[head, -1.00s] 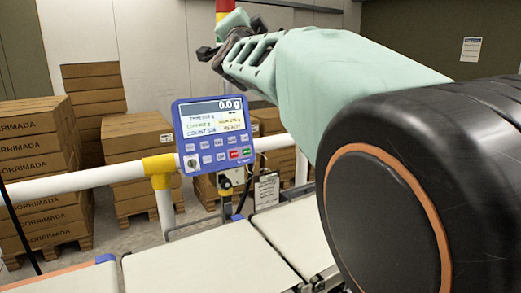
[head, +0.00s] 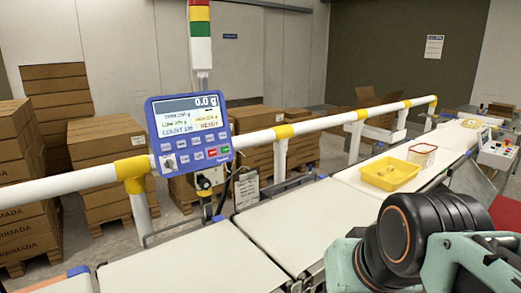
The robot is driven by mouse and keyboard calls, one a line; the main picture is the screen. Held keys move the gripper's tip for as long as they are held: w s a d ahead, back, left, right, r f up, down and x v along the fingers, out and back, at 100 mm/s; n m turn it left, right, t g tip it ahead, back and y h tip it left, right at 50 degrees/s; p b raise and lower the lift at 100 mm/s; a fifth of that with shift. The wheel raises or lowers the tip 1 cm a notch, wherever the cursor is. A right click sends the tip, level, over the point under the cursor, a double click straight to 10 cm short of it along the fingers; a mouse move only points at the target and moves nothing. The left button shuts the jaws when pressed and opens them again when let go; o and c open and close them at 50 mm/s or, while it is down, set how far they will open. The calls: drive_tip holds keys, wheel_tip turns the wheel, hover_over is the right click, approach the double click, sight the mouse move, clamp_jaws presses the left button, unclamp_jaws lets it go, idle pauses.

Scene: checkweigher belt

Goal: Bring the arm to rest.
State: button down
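My arm (head: 465,262) is folded low at the bottom right of the head view, with a dark joint and pale green links. It covers part of the belt's near edge there. My gripper is outside the picture, so its fingers are hidden from me. The checkweigher display (head: 190,130) is blue, reads 0.0 g and stands behind the belt. The white belt (head: 200,262) in front of it is bare.
A yellow tray (head: 390,174) and a clear, red-rimmed container (head: 422,154) stand on the far belt at right. A white-and-yellow guard rail (head: 258,138) runs behind the belts. A control box (head: 497,155) is at the far right. Stacked cartons (head: 105,150) stand behind the rail.

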wheel_tip(320, 180, up, 14)
drive_tip(key=s+d+p, duration=0.1)
drive_tip(key=s+p, duration=0.1)
drive_tip(key=p, duration=1.4)
drive_tip(key=shift+s+r+g+h+p, duration=0.2)
drive_tip(key=shift+s+g+h+p, duration=0.1)
drive_tip(key=shift+s+g+p, duration=0.1)
